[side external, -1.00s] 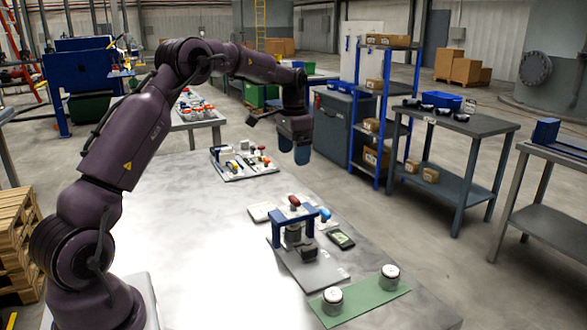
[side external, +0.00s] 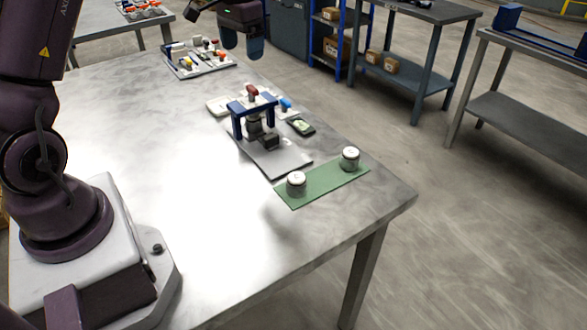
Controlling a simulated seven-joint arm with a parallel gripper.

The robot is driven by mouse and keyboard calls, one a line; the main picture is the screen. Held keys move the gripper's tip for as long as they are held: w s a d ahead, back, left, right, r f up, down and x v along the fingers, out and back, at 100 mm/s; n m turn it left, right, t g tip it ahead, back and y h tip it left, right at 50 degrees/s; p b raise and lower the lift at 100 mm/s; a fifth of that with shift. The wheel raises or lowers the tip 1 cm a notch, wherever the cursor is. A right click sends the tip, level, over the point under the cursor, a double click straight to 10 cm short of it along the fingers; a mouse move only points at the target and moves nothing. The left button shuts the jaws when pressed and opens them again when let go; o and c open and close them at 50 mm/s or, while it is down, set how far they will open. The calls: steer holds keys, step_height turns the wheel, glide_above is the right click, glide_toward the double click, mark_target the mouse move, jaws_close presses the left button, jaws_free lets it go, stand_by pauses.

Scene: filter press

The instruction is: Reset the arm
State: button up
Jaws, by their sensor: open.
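My gripper (side external: 243,48) hangs at the top of the side view, its blue fingers pointing down. It is open and appears empty, held above the table (side external: 130,130) near its far edge. It is apart from everything on the table. The filter press (side external: 255,118), a blue frame with a red top and a dark body, stands on a grey plate (side external: 284,160) to the right of and nearer than my gripper. The upper part of my arm is cut off by the top of the picture.
A green mat (side external: 322,185) carries two white-lidded jars, a left one (side external: 296,184) and a right one (side external: 349,158). A dark handheld device (side external: 301,126) lies beside the press. A tray (side external: 185,69) of small parts is at the back.

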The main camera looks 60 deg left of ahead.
steer(key=s+d+r+m+t, duration=0.1)
steer(key=s+d+r, duration=0.3)
steer(key=s+d, duration=0.6)
steer(key=s+d+r+m+t, duration=0.1)
steer(key=s+d+r+t, duration=0.3)
steer(key=s+d, duration=0.7)
steer(key=shift+d+r+t, duration=0.3)
steer(key=shift+d+r, duration=0.05)
steer(key=shift+r, duration=0.2)
